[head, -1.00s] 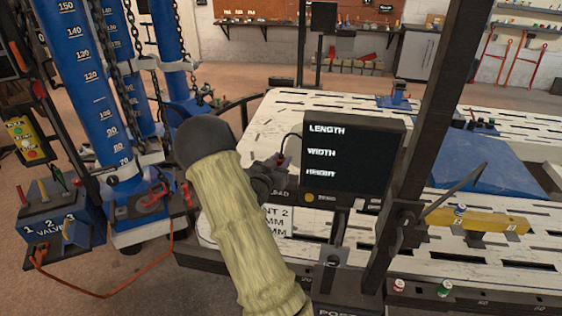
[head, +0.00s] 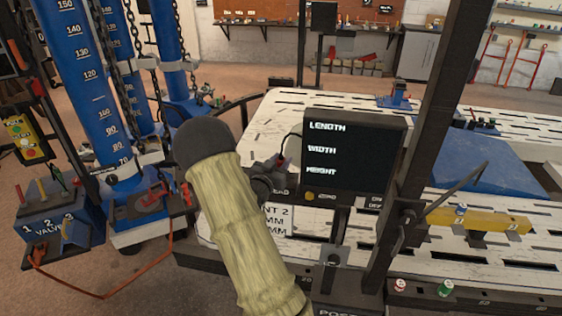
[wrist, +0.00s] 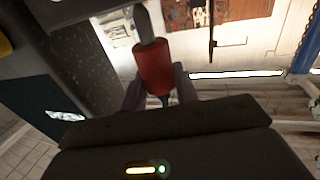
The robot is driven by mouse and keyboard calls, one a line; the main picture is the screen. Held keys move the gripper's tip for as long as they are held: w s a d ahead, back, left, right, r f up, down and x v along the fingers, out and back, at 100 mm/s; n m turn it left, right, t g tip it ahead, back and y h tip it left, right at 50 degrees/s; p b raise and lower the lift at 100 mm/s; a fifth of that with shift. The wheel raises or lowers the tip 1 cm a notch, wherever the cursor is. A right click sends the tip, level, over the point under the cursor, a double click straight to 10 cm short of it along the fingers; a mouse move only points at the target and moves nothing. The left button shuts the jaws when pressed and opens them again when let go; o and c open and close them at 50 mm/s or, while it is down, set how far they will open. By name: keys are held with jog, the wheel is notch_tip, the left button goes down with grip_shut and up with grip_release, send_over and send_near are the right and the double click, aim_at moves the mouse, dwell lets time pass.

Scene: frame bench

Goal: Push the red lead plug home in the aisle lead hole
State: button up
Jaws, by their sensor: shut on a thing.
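The red lead plug (wrist: 154,68) is held between the two fingers of my gripper (wrist: 158,92) in the wrist view. Its grey tip points up in that picture, beside a dark speckled housing (wrist: 75,45). In the head view my gripper (head: 280,166) is just left of the black readout box (head: 354,152), and only a small bit of red shows at its fingers. A thin dark cable arcs between there and the box. I cannot make out the aisle lead hole, nor tell whether the tip is in or touching anything.
The white slotted bench (head: 480,262) lies behind and right of the box, with a dark upright post (head: 425,130) in front. Blue columns with chains (head: 90,80) and a valve box (head: 55,212) stand left. A yellow bar (head: 480,220) lies on the bench.

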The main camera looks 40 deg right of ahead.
jog(key=shift+f+b, duration=1.35)
jog(key=shift+f, duration=0.1)
jog(key=o, duration=1.1)
jog(key=shift+c, duration=0.2)
jog(key=b+v, duration=0.4)
jog(key=v, duration=1.3)
jog(key=shift+a, duration=0.25)
